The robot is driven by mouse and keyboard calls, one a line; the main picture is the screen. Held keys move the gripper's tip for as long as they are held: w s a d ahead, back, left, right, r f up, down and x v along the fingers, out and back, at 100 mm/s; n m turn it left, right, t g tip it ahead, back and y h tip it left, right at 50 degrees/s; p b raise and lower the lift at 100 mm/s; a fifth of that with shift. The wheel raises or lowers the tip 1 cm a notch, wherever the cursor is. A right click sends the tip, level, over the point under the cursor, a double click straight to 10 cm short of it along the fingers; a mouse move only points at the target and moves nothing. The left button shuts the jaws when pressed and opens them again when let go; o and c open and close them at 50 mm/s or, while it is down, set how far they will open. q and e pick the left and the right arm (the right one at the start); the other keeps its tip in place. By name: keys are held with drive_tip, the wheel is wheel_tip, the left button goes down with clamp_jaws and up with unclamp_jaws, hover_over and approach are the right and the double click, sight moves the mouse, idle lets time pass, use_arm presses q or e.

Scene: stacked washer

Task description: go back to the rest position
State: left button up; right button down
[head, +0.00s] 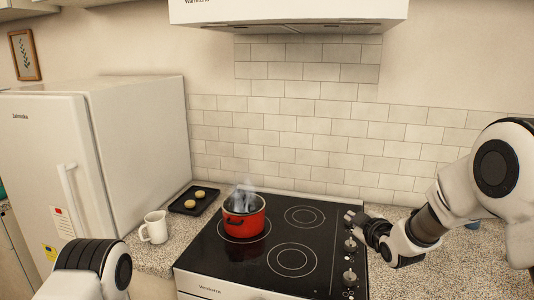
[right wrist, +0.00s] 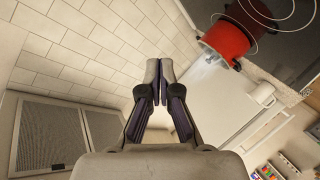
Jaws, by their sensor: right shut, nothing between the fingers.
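My right gripper (head: 359,222) is at the right edge of the black stove top in the head view, close to the knobs (head: 350,245). In the right wrist view its two fingers (right wrist: 160,72) come together at the tips with nothing between them. I cannot tell in the head view whether it touches a knob. My left arm shows at the lower left of the head view, but its gripper is out of view.
A white mug (head: 154,227) and a dark tray (head: 178,207) with two round yellowish pieces are on the counter beside the fridge (head: 130,150). A range hood (head: 290,12) hangs above.

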drive_tip(key=s+f+m+g, duration=0.1)
drive_tip(key=s+f, duration=0.1)
drive_tip(key=f, duration=0.3)
drive_tip(key=s+f+m+g, duration=0.1)
drive_tip(key=s+f, duration=0.2)
drive_tip(key=f, duration=0.2)
drive_tip(key=s+f+m+g, duration=0.1)
drive_tip(key=s+f, duration=0.1)
drive_tip(key=f, duration=0.3)
drive_tip(key=shift+s+d+h, duration=0.3)
drive_tip(key=shift+s+d, duration=0.05)
drive_tip(key=s+f+m+g, duration=0.3)
drive_tip(key=s+f+g, duration=0.1)
drive_tip(key=s+f, duration=0.7)
drive_tip(key=s+d+f+m+g, duration=0.1)
drive_tip(key=s+f, duration=0.4)
drive_tip(key=s, duration=0.8)
drive_tip(key=s+d+f+m+g+h, duration=0.1)
drive_tip(key=s+f+m+g, duration=0.3)
drive_tip(key=s, duration=1)
drive_tip(key=shift+f+g, duration=0.9)
